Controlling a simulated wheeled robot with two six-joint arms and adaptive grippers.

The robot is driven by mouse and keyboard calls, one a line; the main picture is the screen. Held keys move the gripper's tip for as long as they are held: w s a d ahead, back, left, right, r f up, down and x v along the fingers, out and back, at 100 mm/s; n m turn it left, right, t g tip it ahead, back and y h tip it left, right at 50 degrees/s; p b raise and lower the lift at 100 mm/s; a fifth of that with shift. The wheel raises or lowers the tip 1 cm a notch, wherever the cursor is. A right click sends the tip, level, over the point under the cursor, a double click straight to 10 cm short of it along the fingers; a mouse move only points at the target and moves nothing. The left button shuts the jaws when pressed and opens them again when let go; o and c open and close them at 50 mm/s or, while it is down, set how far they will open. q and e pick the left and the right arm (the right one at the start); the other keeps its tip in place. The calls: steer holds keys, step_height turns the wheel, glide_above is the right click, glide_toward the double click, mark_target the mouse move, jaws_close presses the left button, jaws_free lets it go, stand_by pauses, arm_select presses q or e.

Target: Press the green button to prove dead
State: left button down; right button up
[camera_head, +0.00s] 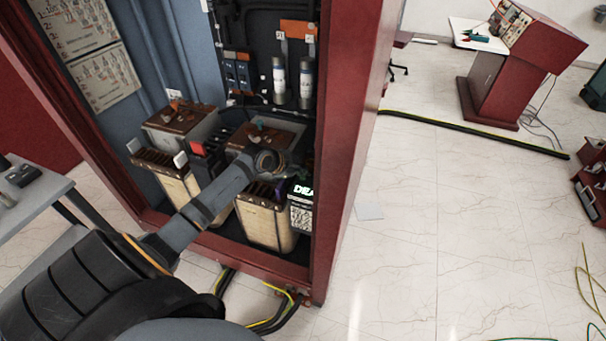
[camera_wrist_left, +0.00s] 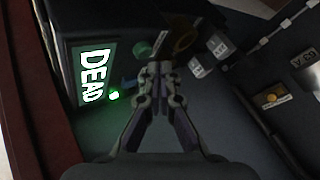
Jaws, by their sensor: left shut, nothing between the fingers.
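A dark tester in the left wrist view has a lit screen (camera_wrist_left: 95,73) that reads "DEAD" in white and green. A small green light (camera_wrist_left: 114,95) glows at its lower right corner. A dim green round part (camera_wrist_left: 143,48), which looks like the button, lies just left of my fingertips; I cannot tell whether they touch it. My left gripper (camera_wrist_left: 160,70) is shut and empty, pointing at the area right of the screen. In the head view the tester (camera_head: 302,191) shows partly, with "DEA" readable, beside my left gripper (camera_head: 284,170). My right gripper is out of view.
The red cabinet frame (camera_head: 347,150) stands close to the right of the tester. Inside are transformers with cream sides (camera_head: 262,222) and grey cylinders (camera_head: 306,80). Cables (camera_head: 283,308) lie on the floor in front. Open tiled floor (camera_head: 450,230) is to the right.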

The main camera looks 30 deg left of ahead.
mark_target(301, 177)
arm_select(q)
steer(key=shift+r, duration=0.15)
step_height(301, 177, up, 5)
steer(key=p, duration=0.4)
steer(key=shift+p, duration=0.3)
stand_by(0.6)
